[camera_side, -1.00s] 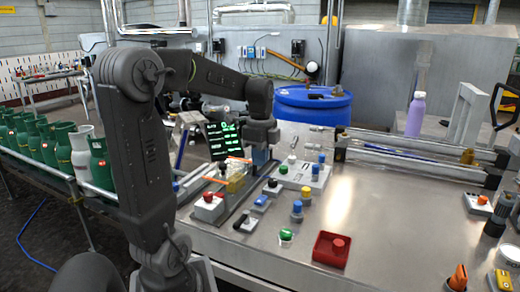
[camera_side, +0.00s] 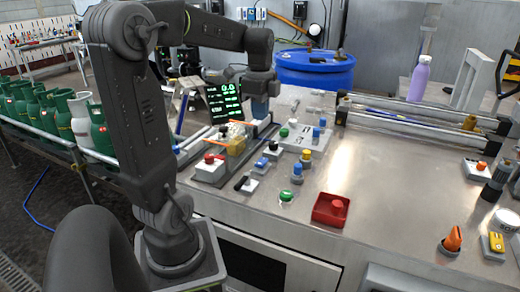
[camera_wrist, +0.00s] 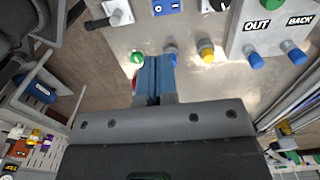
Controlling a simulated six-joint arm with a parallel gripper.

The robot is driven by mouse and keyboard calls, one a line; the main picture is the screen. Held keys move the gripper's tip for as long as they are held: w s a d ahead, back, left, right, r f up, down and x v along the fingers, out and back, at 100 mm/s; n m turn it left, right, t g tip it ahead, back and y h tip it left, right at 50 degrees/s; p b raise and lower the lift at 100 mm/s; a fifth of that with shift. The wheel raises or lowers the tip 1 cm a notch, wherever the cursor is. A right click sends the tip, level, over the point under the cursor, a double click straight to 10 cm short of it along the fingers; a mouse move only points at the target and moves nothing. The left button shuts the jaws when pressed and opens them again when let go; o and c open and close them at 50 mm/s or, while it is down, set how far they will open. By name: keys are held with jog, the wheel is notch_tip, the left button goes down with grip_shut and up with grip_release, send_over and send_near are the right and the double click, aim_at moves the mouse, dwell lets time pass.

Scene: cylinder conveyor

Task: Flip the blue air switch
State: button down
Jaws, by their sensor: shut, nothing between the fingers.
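The blue air switch, as best I can tell, is the small blue rocker (camera_side: 261,162) on a light base on the metal table. It sits between a black-lever switch and a dark knob. In the wrist view a blue switch (camera_wrist: 166,6) is cut off by the top edge. My gripper (camera_side: 259,112) is shut and empty, its blue fingers pointing down above the table, behind the switch in the side view. In the wrist view its closed fingers (camera_wrist: 154,65) stand apart from the switch.
A lit screen (camera_side: 225,102) is left of my gripper. The table's middle right (camera_side: 380,180) is clear.

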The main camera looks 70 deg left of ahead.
aim_at(260, 163)
notch_tip(260, 163, down, 14)
jog(key=shift+r, duration=0.2)
dwell(0.4)
